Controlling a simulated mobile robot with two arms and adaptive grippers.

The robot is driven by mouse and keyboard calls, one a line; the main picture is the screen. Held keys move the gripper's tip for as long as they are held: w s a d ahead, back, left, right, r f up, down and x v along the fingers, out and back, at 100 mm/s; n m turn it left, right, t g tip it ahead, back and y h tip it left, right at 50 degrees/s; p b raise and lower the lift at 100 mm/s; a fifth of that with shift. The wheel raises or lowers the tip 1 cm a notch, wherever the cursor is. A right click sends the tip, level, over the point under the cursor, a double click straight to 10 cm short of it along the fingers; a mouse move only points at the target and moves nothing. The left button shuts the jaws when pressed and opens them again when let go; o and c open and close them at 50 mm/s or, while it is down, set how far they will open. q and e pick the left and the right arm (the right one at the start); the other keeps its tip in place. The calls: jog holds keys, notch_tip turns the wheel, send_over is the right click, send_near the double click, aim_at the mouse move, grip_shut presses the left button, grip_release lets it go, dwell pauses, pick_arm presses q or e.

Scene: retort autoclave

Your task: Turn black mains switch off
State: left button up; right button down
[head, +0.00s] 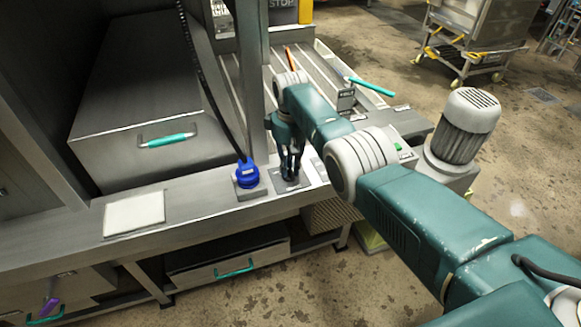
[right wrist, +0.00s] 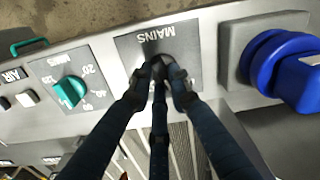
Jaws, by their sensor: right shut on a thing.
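The black mains switch (right wrist: 166,60) sits on a grey plate (right wrist: 137,46) marked MAINS, which appears upside down in the right wrist view. In the head view the plate (head: 280,187) lies on the front ledge, and the gripper hides most of the switch. My right gripper (head: 290,172) points down onto it. In the right wrist view its dark fingers (right wrist: 160,80) are closed around the black knob. The switch's exact setting is hidden by the fingers. My left gripper is not in view.
A blue round knob (head: 247,175) stands close to the left of the mains plate in the head view. In the right wrist view a teal dial (right wrist: 70,92) is on the plate's other side. A white pad (head: 134,213) lies on the ledge. A grey motor (head: 462,125) stands right.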

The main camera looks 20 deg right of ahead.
jog(key=n, duration=0.5)
jog(key=shift+w+n+b, duration=0.15)
jog(key=shift+n+b, duration=0.15)
jog(key=shift+b, duration=0.05)
jog(key=shift+a, duration=0.1)
jog(key=c, duration=1.6)
grip_release()
jog(key=shift+r, duration=0.1)
notch_tip(320, 180, up, 12)
jog(key=shift+f, duration=0.1)
